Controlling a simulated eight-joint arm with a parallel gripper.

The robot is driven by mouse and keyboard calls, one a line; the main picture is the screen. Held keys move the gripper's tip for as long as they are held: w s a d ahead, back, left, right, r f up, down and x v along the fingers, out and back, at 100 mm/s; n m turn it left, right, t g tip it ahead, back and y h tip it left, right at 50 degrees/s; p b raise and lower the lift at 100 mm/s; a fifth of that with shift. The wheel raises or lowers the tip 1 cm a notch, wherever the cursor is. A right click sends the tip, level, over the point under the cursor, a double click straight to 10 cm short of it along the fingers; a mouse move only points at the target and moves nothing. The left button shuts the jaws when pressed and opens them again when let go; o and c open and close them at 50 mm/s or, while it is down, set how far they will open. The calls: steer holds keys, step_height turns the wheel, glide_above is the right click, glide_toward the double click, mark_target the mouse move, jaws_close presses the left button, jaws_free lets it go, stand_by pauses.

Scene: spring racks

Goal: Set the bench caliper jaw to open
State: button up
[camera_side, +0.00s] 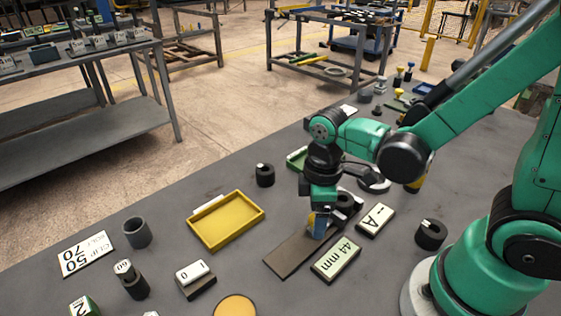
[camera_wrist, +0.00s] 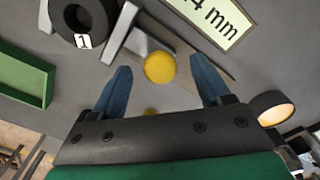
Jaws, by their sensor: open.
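The bench caliper (camera_side: 290,254) looks like a long dark flat bar lying on the bench beneath my gripper. In the wrist view a light grey jaw-like piece (camera_wrist: 122,32) and a round yellow knob (camera_wrist: 160,67) show near the bar. My gripper (camera_side: 318,226) is low over the bar's far end. In the wrist view its two blue fingers (camera_wrist: 161,85) are spread apart, with the yellow knob in the gap between them and clear space on both sides. Nothing is held. The gripper hides part of the caliper in the side view.
A "44 mm" plate (camera_side: 336,260) lies right beside the bar, and an "A" plate (camera_side: 375,220) behind it. A yellow tray (camera_side: 260,211) is to the left. A black ring marked 1 (camera_wrist: 108,20) and a green tray (camera_wrist: 22,82) are close by.

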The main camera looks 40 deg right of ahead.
steer(key=shift+f, duration=0.15)
jaws_close()
stand_by(1.4)
